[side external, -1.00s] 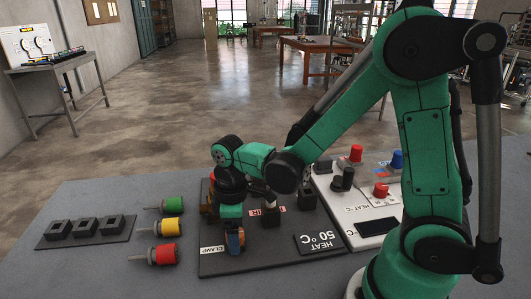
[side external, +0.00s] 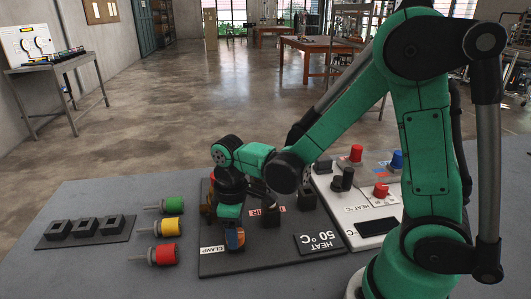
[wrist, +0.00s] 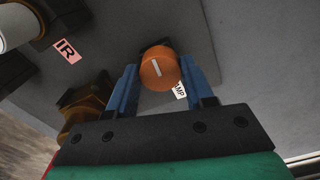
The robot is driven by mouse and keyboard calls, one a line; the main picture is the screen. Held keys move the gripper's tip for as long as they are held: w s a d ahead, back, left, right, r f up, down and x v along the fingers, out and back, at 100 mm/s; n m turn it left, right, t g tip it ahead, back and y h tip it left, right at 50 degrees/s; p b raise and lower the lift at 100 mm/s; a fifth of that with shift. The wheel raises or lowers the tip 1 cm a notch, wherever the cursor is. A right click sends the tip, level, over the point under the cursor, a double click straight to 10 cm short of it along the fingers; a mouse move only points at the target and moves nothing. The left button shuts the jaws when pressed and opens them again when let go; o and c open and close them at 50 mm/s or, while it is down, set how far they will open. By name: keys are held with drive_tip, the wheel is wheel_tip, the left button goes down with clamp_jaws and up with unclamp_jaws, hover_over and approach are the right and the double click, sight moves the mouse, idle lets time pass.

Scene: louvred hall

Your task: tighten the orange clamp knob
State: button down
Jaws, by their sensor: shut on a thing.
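In the wrist view the orange clamp knob (wrist: 156,77) is round, with a white pointer line slanting across its face. My gripper (wrist: 161,64) has its two blue fingers on either side of the knob, shut on it. The white CLAMP label (wrist: 180,91) is partly hidden by the right finger. In the side external view my gripper (side external: 235,239) points down at the near left corner of the dark panel (side external: 215,268), by the CLAMP label (side external: 213,250). The knob is mostly hidden there by the fingers.
Red, yellow and green knobs with shafts (side external: 165,254) lie left of the panel, near a dark tray of several square sockets (side external: 88,243). A 50 °C HEAT plate (side external: 318,243) is on the panel's right. A white panel with red and blue knobs (side external: 350,213) stands beyond.

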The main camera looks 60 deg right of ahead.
drive_tip(key=m, duration=1.2)
drive_tip(key=shift+m, duration=2.2)
drive_tip(key=shift+c, duration=1.7)
unclamp_jaws()
